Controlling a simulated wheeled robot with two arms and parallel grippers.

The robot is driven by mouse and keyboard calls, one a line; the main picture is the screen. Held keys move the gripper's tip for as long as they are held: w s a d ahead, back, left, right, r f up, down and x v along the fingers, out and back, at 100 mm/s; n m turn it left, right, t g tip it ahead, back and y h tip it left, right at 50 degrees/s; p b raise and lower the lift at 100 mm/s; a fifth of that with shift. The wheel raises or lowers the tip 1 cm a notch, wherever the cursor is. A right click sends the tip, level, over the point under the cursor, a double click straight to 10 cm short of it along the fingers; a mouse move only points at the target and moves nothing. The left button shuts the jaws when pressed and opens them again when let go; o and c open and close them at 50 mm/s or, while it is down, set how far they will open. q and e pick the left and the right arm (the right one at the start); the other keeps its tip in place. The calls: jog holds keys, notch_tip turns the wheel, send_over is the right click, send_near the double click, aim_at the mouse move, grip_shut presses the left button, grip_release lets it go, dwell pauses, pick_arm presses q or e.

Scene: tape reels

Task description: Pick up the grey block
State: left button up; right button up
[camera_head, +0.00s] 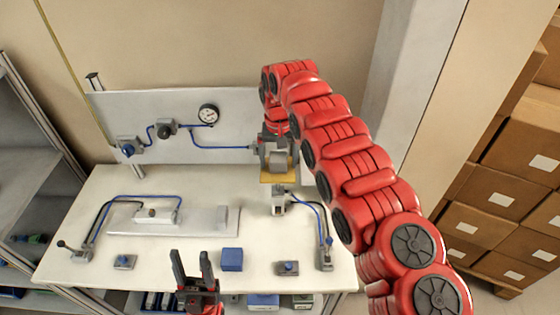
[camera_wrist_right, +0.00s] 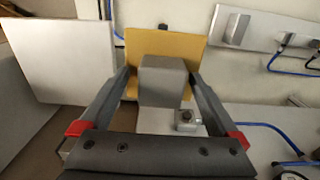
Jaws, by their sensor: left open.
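The grey block (camera_head: 278,160) sits against a yellow plate (camera_head: 281,178) at the back right of the bench. In the right wrist view the block (camera_wrist_right: 163,82) is in front of the yellow plate (camera_wrist_right: 196,52). My right gripper (camera_head: 275,142) reaches it from above; in the wrist view its two fingers (camera_wrist_right: 162,88) stand on either side of the block, with a narrow gap at each side. It looks open. My left gripper (camera_head: 191,262) is open and empty at the front of the bench, fingers pointing up in the picture.
A blue block (camera_head: 231,259) lies near the bench's front edge, right of my left gripper. A grey fixture (camera_head: 155,215) with hoses is at the left. A back panel (camera_head: 225,125) carries a gauge (camera_head: 208,114). Cardboard boxes (camera_head: 520,150) are stacked at the right.

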jog(key=shift+w+a, duration=0.1)
jog(key=shift+a, duration=0.1)
jog(key=c, duration=0.5)
jog(key=shift+d, duration=0.2)
jog(key=c, duration=0.7)
jog(key=shift+a, duration=0.1)
grip_shut()
